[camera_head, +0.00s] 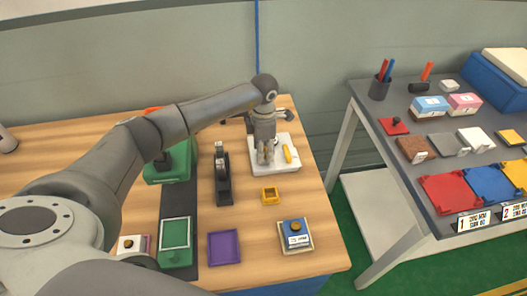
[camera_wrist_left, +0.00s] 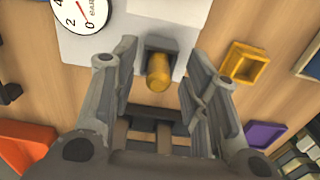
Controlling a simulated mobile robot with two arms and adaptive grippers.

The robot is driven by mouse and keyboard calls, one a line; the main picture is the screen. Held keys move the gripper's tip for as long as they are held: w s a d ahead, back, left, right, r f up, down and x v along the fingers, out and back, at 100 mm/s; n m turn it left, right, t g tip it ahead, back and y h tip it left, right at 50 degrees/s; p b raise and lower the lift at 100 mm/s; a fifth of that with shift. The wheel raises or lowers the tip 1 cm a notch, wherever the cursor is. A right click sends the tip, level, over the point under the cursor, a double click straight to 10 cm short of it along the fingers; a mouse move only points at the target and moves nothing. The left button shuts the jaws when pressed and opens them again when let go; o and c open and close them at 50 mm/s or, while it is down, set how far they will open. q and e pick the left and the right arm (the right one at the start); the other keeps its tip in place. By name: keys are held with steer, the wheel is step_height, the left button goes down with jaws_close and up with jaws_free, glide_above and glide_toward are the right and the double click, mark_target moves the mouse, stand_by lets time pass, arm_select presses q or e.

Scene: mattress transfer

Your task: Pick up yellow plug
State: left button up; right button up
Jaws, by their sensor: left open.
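In the left wrist view the plug (camera_wrist_left: 158,73) is a short yellow cylinder beside a dark grey block, at the scale's edge. Contact with the plug cannot be told. My right gripper is not in view.
A small yellow tray (camera_head: 270,195) stands in front of the scale. A black upright device (camera_head: 222,175) is to its left. A purple tray (camera_head: 224,247) and a blue-topped block (camera_head: 296,234) lie nearer. A grey table (camera_head: 435,225) with several items stands right, across a gap.

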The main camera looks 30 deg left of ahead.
arm_select(q)
steer(key=shift+w+f, duration=0.15)
steer(key=shift+f, duration=0.05)
steer(key=shift+c, duration=0.3)
jaws_close()
steer(key=shift+r, duration=0.15)
